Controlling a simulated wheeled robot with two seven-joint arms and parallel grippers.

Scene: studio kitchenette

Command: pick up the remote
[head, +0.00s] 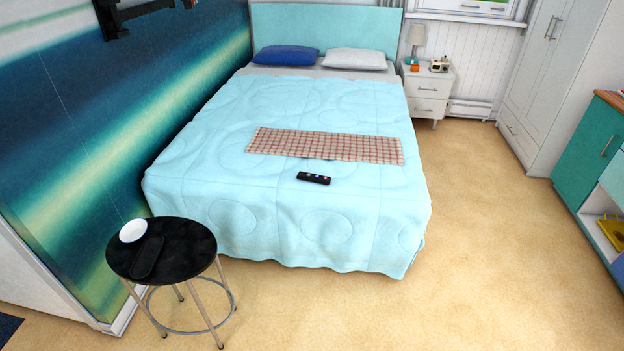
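A small black remote (314,178) with coloured buttons lies on the light blue bedspread (290,215), near the foot of the bed. It is just in front of a red-and-white checked cloth (325,146) and apart from it. A long black object (147,257) lies on the round black stool at the lower left; I cannot tell what it is. Neither of my grippers shows in the head view.
The stool (188,240) also holds a white bowl (133,231) and stands before the bed's left corner. A nightstand (427,92) with a lamp is at the bed's far right. Teal cabinets (590,150) stand at the right edge. The tan floor (480,260) right of the bed is clear.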

